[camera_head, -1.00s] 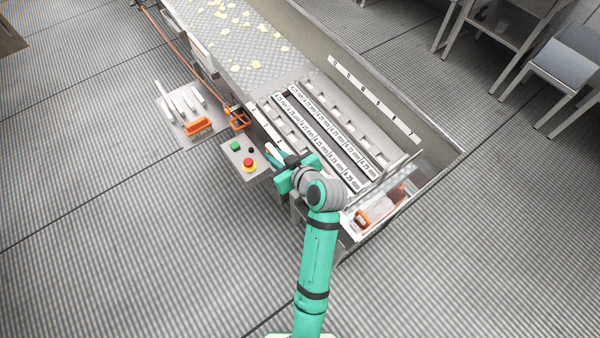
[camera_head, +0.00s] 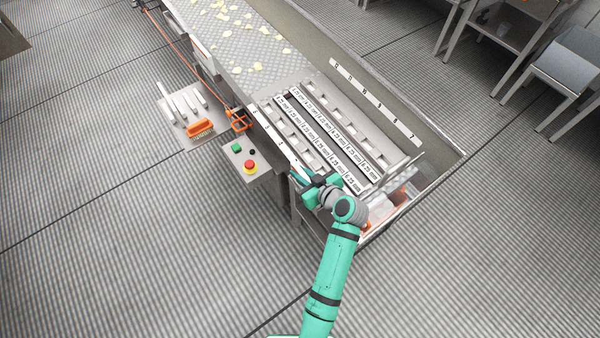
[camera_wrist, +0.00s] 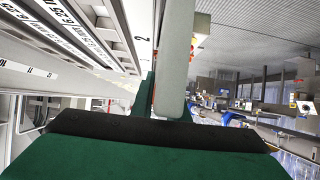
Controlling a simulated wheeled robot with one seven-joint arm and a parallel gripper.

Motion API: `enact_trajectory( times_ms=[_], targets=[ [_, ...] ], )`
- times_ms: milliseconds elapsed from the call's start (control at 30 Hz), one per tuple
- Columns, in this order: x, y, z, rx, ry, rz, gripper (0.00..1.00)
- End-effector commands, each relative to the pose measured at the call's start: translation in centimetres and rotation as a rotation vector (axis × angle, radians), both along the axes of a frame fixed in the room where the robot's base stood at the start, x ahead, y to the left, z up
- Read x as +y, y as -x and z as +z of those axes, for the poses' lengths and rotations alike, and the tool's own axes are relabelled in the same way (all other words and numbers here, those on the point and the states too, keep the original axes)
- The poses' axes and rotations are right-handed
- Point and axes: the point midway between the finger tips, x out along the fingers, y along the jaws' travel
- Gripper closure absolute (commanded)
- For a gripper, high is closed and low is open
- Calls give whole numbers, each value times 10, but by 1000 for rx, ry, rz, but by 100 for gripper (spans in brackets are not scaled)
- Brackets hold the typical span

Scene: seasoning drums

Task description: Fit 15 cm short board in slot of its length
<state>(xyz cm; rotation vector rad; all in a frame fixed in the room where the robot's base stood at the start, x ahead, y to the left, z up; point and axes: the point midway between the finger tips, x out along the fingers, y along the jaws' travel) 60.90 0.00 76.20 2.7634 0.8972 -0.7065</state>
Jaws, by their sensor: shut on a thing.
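My gripper (camera_head: 312,182) is at the near edge of the slotted frame (camera_head: 312,135), towards its lower right end. It is shut on a pale grey board, which stands up between the fingers in the wrist view (camera_wrist: 175,60). In the head view the board is thin and hard to tell from the pale numbered edge strip (camera_head: 275,142). The frame has rows of notches and two long label strips with repeated mm markings. Part of the frame's lower right end is hidden by my gripper and wrist. I cannot read the board's length.
A side tray (camera_head: 178,118) holds several pale bars and an orange brush (camera_head: 200,128). A control box (camera_head: 245,160) with a red stop button stands by the near edge. A high trough wall (camera_head: 380,90) bounds the far side. Yellowish pieces (camera_head: 240,67) lie on the conveyor.

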Motion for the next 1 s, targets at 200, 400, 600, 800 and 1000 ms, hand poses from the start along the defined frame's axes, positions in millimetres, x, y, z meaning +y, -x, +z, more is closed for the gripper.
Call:
enact_trajectory(
  times_ms=[200,400,600,800,1000],
  targets=[
    [0,0,1,-1,0,0,100],
    [0,0,-2,-1,1,0,67],
    [0,0,-2,-1,1,0,67],
    [-2,3,3,-1,-1,-1,67],
    [-19,26,18,-1,0,-3,67]
  ],
)
